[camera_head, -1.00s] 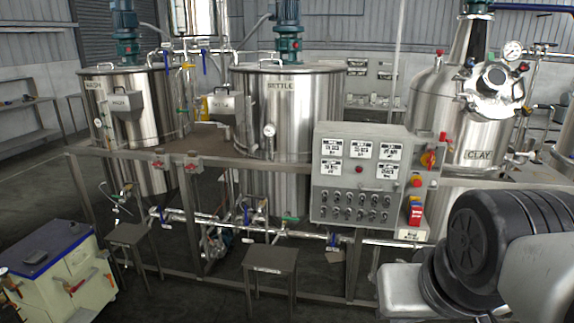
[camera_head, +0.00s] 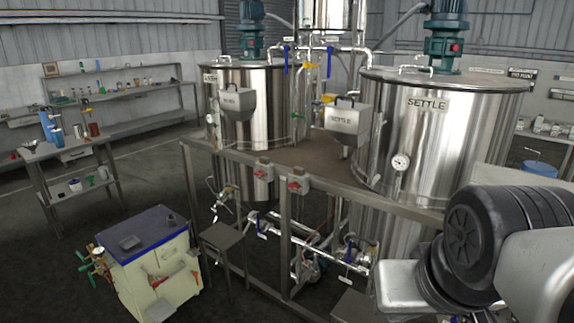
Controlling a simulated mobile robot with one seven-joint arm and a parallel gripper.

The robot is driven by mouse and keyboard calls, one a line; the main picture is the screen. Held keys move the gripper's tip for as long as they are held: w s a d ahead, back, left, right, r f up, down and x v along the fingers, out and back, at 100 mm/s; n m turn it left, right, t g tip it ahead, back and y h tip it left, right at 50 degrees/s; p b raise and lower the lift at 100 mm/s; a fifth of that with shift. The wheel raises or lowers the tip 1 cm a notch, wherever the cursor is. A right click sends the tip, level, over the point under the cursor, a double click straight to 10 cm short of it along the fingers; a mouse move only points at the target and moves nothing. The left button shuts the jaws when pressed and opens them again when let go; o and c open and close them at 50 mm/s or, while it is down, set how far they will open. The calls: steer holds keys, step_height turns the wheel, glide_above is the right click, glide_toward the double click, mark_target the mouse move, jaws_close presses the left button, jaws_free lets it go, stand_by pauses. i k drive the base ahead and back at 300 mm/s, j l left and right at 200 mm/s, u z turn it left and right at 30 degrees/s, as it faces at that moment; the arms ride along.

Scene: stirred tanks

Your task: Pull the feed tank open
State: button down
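No tank with a readable "feed" label shows. A large steel tank (camera_head: 440,145) labelled SETTLE stands at the right on a raised frame, with a dial gauge on its front and a lid on top. A smaller-looking steel tank (camera_head: 265,130) stands left of it, its label hard to read. A steel hopper box (camera_head: 348,120) with a dark handle is in front between the tanks. A similar hopper box (camera_head: 236,104) is on the left tank's front. My arm's dark and grey links fill the lower right; my gripper is not in view.
A cream cabinet (camera_head: 165,275) with a blue top stands on the floor at lower left. A small grey stool (camera_head: 222,238) and low pipes with valves are by the frame (camera_head: 330,181). A workbench (camera_head: 70,150) and shelves are at the left. Dark floor is open between.

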mark_target(166, 254)
steer(key=i+u, duration=0.25)
steer(key=u, duration=0.2)
steer(key=i+u, duration=0.25)
steer(key=u, duration=0.2)
steer(key=i+l+u, duration=0.2)
steer(key=u, duration=0.3)
steer(key=i+j, duration=0.25)
steer(key=i, duration=0.3)
steer(key=i+j+z, duration=0.1)
steer(key=i+j, duration=0.2)
steer(key=i, duration=0.25)
steer(key=i+j, duration=0.3)
steer(key=i, duration=0.25)
steer(key=i+j+z, duration=0.1)
steer(key=i+j, duration=0.2)
steer(key=i, duration=0.25)
